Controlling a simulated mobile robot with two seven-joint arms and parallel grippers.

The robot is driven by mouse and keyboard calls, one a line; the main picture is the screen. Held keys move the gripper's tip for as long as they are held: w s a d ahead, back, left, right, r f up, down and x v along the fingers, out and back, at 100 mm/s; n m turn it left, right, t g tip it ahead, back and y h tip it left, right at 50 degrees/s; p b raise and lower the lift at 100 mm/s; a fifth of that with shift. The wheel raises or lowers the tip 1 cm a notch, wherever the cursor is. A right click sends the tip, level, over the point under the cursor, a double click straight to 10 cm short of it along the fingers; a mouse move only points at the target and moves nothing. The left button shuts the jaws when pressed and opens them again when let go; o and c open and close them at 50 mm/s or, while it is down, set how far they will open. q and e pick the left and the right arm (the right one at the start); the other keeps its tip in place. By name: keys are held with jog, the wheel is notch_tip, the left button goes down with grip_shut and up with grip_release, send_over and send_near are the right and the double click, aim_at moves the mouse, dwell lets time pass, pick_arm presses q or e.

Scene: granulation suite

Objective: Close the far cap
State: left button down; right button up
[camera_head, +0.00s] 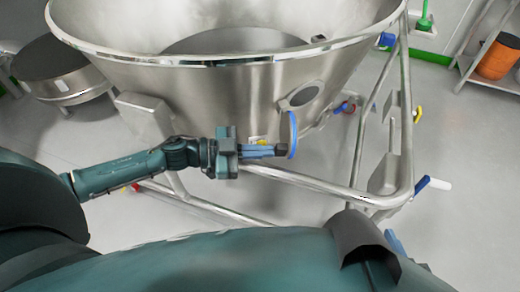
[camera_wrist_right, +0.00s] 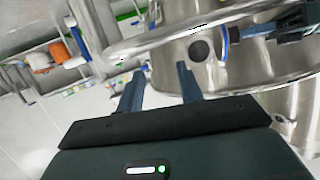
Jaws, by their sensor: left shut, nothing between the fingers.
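A round cap with a blue rim (camera_head: 293,134) stands swung open, edge-on, beside the round port (camera_head: 302,95) on the side of the steel vessel. The port is uncovered, and whether this is the far cap I cannot tell. My left gripper (camera_head: 284,150) is shut and empty, its fingertips at the cap's lower edge; whether they touch it I cannot tell. In the right wrist view the cap (camera_wrist_right: 224,43) is a thin blue edge right of the dark port (camera_wrist_right: 199,50), with my left gripper beyond it. My right gripper (camera_wrist_right: 158,84) is open and empty, apart from the vessel.
The large steel vessel (camera_head: 200,90) sits in a tubular frame (camera_head: 350,188), whose bars run below and right of the port. A round steel container (camera_head: 62,75) stands at back left. A shelf (camera_head: 490,82) with an orange bin (camera_head: 497,57) is at the right.

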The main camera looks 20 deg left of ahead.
aim_at(294, 157)
pick_arm(q)
jog(key=shift+s+d+n+t+y+p, duration=0.1)
jog(key=shift+d+n+t+y+p, duration=0.25)
jog(key=shift+d+t, duration=0.35)
jog(key=d+n+t, duration=0.1)
jog(key=d+n+t+y, duration=0.1)
jog(key=shift+f+t+p, duration=0.25)
jog(key=shift+t+p, duration=0.05)
jog(key=shift+p, duration=0.05)
jog(key=shift+w+d+f+n+t+y, duration=0.1)
jog(key=shift+w+d+n+t+y, duration=0.1)
jog(key=shift+d+n+t+y, duration=0.3)
jog(key=shift+w+d+f+n+t+y, duration=0.15)
jog(key=shift+d+n+t+y, duration=0.1)
jog(key=shift+d+n+t, duration=0.35)
jog(key=shift+w+d+m, duration=0.25)
jog(key=shift+w+d, duration=0.1)
jog(key=shift+d, duration=0.25)
pick_arm(e)
jog(key=shift+w+a+f+g, duration=0.15)
jog(key=shift+a+f+g, duration=0.05)
jog(key=shift+a+g, duration=0.1)
jog(key=shift+f, duration=0.2)
jog(key=shift+r, duration=0.15)
